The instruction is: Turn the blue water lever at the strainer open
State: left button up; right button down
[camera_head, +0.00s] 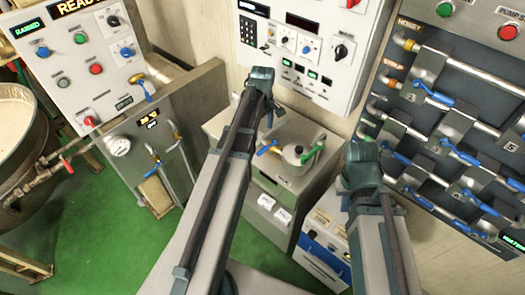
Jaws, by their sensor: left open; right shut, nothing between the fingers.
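Several blue levers show, and I cannot tell which one is the water lever at the strainer. Blue levers sit on the pipe rack (490,85) at the right; one blue lever (433,94) is at its upper left. Another blue-handled valve (153,153) is on the grey panel at the left, beside a gauge. My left gripper (262,78) is at upper centre, in front of the white control box; its fingers are hard to make out. My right gripper (361,153) is shut and empty, just left of the pipe rack. No lever is touched clearly by either gripper.
A small grey pot (299,154) stands on a cabinet (285,178) between my arms. A white control box (300,45) hangs above. A large kettle (18,135) with a red-handled valve (66,163) is at far left.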

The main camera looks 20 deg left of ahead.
aim_at(263, 149)
pick_arm(q)
notch_tip(263, 149, down, 10)
jog(key=b, duration=0.9)
jog(key=shift+f, duration=0.25)
jog(key=shift+r, duration=0.1)
grip_shut()
